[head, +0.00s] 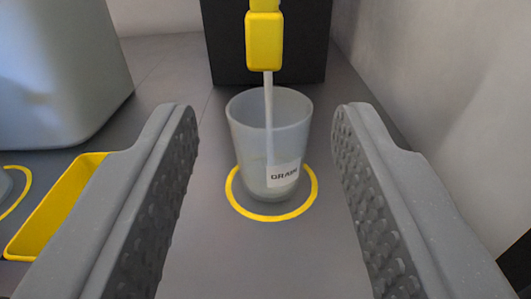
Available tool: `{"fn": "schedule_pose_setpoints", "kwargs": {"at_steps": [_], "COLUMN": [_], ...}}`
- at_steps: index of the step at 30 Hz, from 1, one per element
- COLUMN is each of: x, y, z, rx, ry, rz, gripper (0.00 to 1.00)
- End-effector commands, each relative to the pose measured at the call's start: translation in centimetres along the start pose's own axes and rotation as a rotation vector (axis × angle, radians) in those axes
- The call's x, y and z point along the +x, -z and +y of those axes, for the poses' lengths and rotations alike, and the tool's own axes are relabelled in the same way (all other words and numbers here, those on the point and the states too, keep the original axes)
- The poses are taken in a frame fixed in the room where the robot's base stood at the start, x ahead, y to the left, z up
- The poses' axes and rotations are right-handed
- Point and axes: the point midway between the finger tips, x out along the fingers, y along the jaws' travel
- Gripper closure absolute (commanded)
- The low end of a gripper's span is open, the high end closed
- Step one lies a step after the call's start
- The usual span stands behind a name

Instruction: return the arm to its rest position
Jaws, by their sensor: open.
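My gripper (265,125) is open in the head view, with one textured grey finger on each side of the picture. Between and beyond the fingers stands a translucent cup (245,135) with a white label, partly readable as "GRAM". The cup is upright on the grey surface, inside a yellow ring (262,217). I see a gap between each finger and the cup. A yellow spout (264,40) hangs above the cup, and a pale stream or thin rod runs from it down into the cup. Some pale content shows in the lower cup.
A dark block (226,60) stands behind the cup. A large grey container (60,70) is at the upper left, with a yellow tray (50,215) below it and part of another yellow ring (22,190) at the left edge. A pale wall (440,70) closes the right side.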

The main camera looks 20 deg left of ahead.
Motion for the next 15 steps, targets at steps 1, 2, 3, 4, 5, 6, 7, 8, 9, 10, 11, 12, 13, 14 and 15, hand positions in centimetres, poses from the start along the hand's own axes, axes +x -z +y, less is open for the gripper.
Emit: {"fn": "schedule_pose_setpoints", "kwargs": {"at_steps": [1, 2, 3, 4, 5, 6, 7, 8, 9, 10, 11, 12, 13, 14, 15], "x": [-0.27, -0.38, -0.48, -0.53, -0.57, -0.58, -0.58, -0.58, -0.57, -0.57, -0.57, -0.57, -0.57, -0.57, -0.56], "y": [0.03, 0.02, 0.01, 0.01, -0.01, -0.01, -0.01, -0.02, -0.02, -0.03, -0.02, -0.03, -0.03, -0.03, -0.02], "z": [0.00, -0.01, -0.01, -0.01, -0.01, -0.01, -0.02, -0.01, -0.01, -0.01, 0.00, 0.00, 0.00, 0.00, 0.00], "rx": [0.000, 0.001, 0.001, 0.001, 0.001, 0.001, 0.001, 0.001, 0.001, 0.001, 0.001, 0.001, 0.001, 0.001, 0.001], "ry": [0.000, 0.000, 0.000, 0.000, 0.000, 0.000, 0.000, 0.000, 0.000, 0.000, 0.000, 0.000, 0.000, -0.001, -0.001], "rz": [0.000, 0.000, 0.001, 0.001, 0.001, 0.001, 0.001, 0.001, 0.000, 0.000, 0.000, 0.000, 0.000, 0.000, 0.000], "gripper": [0.58, 0.58, 0.58, 0.58, 0.58, 0.58, 0.58, 0.58, 0.58, 0.58, 0.58, 0.58, 0.58, 0.58, 0.58]}}
